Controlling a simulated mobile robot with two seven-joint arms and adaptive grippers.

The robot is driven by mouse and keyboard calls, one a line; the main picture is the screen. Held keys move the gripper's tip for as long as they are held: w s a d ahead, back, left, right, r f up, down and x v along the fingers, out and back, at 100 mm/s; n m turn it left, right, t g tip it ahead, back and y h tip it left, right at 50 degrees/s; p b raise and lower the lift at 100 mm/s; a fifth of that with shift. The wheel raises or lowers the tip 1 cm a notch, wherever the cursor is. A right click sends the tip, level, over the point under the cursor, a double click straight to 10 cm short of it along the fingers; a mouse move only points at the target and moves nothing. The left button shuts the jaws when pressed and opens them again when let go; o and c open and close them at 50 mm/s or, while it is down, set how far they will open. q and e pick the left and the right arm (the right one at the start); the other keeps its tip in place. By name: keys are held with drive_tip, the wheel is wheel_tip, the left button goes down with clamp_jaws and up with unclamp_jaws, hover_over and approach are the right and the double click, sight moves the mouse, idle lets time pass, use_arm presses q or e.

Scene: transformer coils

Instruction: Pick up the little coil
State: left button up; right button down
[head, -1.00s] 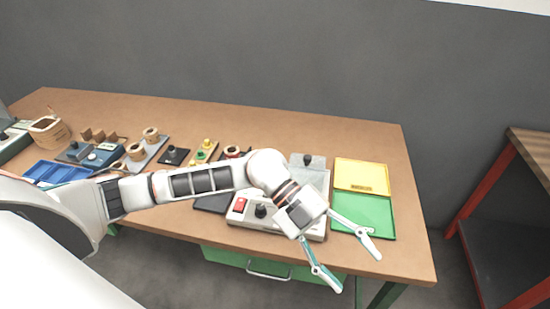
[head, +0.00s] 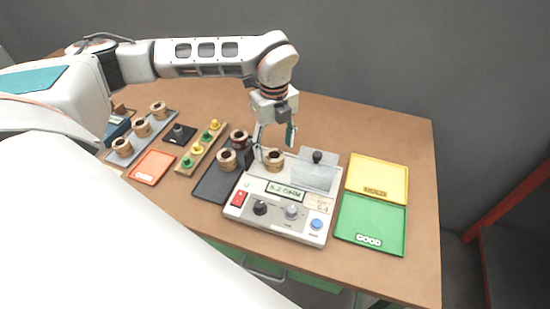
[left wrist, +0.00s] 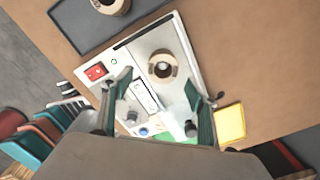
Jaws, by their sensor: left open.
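A small tan coil (head: 273,159) with a dark centre stands on the upper left part of the grey tester (head: 250,213); it also shows in the left wrist view (left wrist: 162,72). My left gripper (head: 274,140) is open just above and around this coil's position, fingers pointing down. In the left wrist view the left gripper (left wrist: 158,88) has its two fingers spread, with the coil between and slightly beyond the tips. Nothing is held. My right gripper is not in view.
A dark tray (head: 212,188) with two coils stands left of the tester. A yellow tray (head: 378,172) and a green tray (head: 370,215) lie to its right. A clear guard with a black knob (head: 317,157) is beside the coil.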

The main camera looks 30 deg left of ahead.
sight(275, 155)
use_arm(q)
drive_tip(key=shift+w+a+f+p, duration=0.1)
drive_tip(key=shift+w+f+p, duration=0.1)
drive_tip(key=shift+f, duration=1.05)
drive_tip(key=shift+w+f+p, duration=0.1)
drive_tip(key=shift+f+p, duration=0.05)
drive_tip(key=shift+f, duration=1.1)
drive_tip(key=c, duration=1.4)
drive_tip(key=shift+r, duration=0.1)
wheel_tip(275, 155, up, 20)
drive_tip(key=shift+f+b, duration=0.1)
drive_tip(key=shift+b, duration=0.4)
